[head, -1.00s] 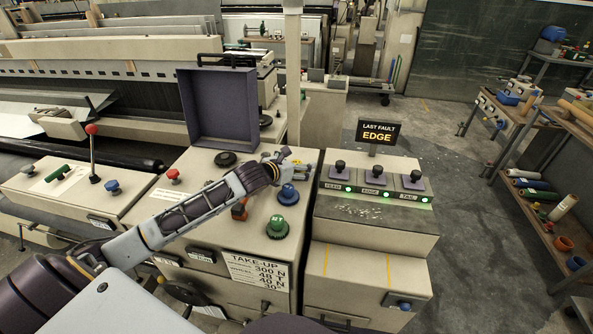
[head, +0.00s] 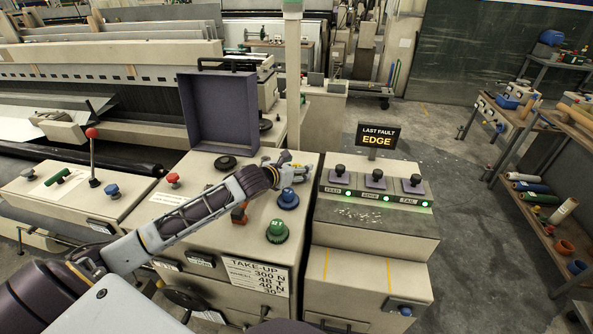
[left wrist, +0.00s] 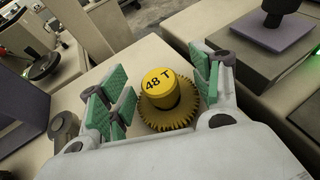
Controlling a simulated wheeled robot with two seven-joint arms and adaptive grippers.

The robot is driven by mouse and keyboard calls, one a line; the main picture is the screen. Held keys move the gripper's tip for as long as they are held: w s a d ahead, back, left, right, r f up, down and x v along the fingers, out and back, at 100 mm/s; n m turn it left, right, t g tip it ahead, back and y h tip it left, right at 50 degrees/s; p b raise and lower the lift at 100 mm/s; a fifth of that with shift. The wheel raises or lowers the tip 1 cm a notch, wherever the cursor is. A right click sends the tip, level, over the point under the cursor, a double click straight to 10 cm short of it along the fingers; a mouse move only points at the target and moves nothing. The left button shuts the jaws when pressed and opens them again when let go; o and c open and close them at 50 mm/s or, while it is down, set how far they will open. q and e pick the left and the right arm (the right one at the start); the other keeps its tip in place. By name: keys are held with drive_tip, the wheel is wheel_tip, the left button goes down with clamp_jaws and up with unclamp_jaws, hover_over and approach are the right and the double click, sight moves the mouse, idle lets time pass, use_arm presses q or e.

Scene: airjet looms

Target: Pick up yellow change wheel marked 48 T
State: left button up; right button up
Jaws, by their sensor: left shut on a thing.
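The yellow change wheel marked 48 T (left wrist: 162,95) shows in the left wrist view, with a toothed rim below and a knob carrying black lettering on top. My left gripper (left wrist: 163,97) has its green-padded fingers on both sides of the knob and is shut on it. In the head view my left gripper (head: 287,168) is at the back right of the beige cabinet top, and it mostly hides the wheel. The wheel appears at or just above that top; I cannot tell if it touches. My right gripper is not in view.
A green wheel (head: 277,231), a blue wheel (head: 288,199) and an orange-brown piece (head: 239,214) stand near my left arm. A purple open box (head: 217,107) stands behind. A button console (head: 375,190) and the EDGE sign (head: 378,136) are at the right.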

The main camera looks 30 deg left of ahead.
use_arm(q)
drive_tip(key=shift+r, duration=1.2)
wheel_tip(320, 180, up, 6)
drive_tip(key=shift+r+p, duration=0.1)
drive_tip(key=shift+p, duration=0.2)
drive_tip(key=shift+r, duration=0.75)
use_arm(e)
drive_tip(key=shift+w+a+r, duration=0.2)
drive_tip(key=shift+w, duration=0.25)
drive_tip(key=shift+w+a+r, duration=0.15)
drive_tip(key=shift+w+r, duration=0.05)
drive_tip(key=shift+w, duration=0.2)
use_arm(q)
drive_tip(key=shift+r, duration=0.1)
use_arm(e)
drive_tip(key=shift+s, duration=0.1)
